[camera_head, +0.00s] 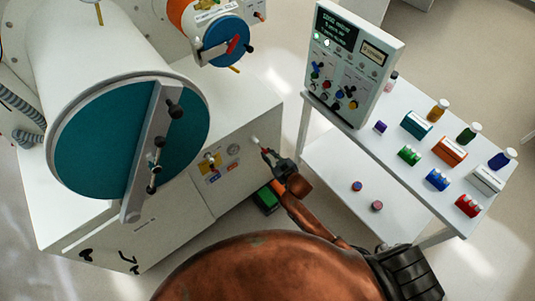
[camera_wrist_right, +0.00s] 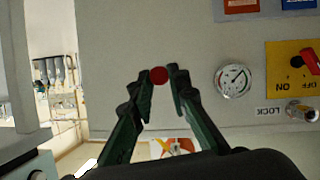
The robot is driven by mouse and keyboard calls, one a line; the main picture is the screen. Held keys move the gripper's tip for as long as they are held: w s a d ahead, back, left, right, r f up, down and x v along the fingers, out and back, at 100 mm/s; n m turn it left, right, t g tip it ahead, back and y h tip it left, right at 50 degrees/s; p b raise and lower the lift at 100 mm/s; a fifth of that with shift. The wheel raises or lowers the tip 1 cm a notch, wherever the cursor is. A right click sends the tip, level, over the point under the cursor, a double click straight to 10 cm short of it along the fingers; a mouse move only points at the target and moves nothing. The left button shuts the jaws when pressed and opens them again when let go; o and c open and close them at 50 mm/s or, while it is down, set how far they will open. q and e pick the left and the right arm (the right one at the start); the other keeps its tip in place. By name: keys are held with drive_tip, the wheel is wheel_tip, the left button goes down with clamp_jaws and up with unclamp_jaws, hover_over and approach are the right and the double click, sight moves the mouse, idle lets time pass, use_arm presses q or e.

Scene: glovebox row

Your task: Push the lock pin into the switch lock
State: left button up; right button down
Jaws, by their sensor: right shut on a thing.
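My right gripper (camera_head: 267,154) is shut on the lock pin, whose round red end (camera_wrist_right: 159,76) shows between the fingertips in the right wrist view. In the head view, the gripper is near the front of the white cabinet, to the right of the gauge. The switch lock (camera_wrist_right: 300,112) is a metal stub on the panel beside a LOCK label, near a yellow switch plate (camera_wrist_right: 285,65) with a red handle. It shows left of the gripper in the head view (camera_head: 209,158). The pin is apart from the lock. The pin's shaft is mostly hidden. My left gripper is out of view.
A round gauge (camera_wrist_right: 233,80) lies between the gripper and the lock. A pale stub (camera_head: 254,140) shows just beyond the fingertips. A white table (camera_head: 345,160) with bottles, blocks and an instrument box (camera_head: 350,65) stands on the right. A green box (camera_head: 266,199) is below.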

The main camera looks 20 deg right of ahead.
drive_tip(key=shift+s+d+p, duration=0.25)
drive_tip(key=shift+s+p, duration=0.15)
drive_tip(key=shift+s, duration=0.25)
idle(0.4)
drive_tip(key=shift+s+d+p, duration=0.3)
drive_tip(key=shift+s+p, duration=0.1)
drive_tip(key=shift+s, duration=0.35)
drive_tip(key=shift+s+d+p, duration=0.25)
drive_tip(key=shift+s+p, duration=0.2)
drive_tip(key=shift+s, duration=0.35)
drive_tip(key=shift+s+d+p, duration=0.3)
drive_tip(key=shift+s+p, duration=0.1)
drive_tip(key=shift+s, duration=0.35)
